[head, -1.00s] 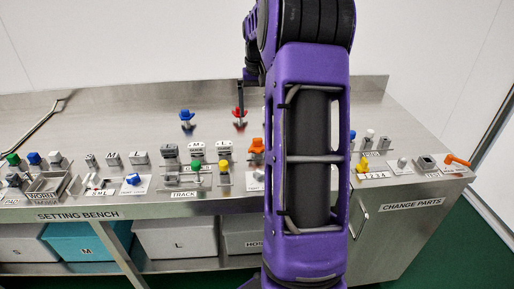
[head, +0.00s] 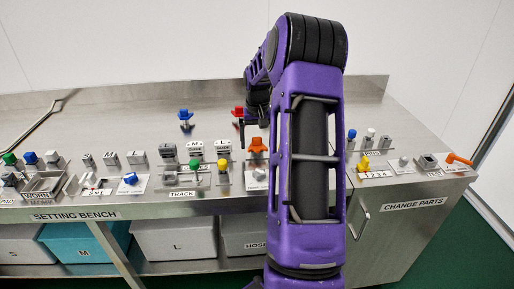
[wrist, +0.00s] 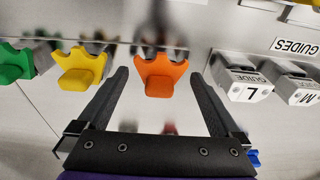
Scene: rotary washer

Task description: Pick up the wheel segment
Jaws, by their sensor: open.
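An orange notched piece, which looks like a wheel segment (wrist: 161,76), sits between the tips of my gripper (wrist: 160,82) in the wrist view. Both dark fingers are spread, with a gap on each side of it. In the head view the orange segment (head: 257,146) stands on the bench near a small labelled plate. My gripper (head: 246,136) shows just left of and behind it, partly hidden by its own wrist. Similar yellow (wrist: 80,70) and green (wrist: 15,64) pieces stand left of the orange one in the wrist view.
Grey guide blocks marked L (wrist: 240,80) and M (wrist: 298,88) stand right of the right finger. The steel bench (head: 90,120) holds several coloured knobs, including a blue one (head: 185,116) and a red one (head: 238,112). The bench's back area is mostly clear.

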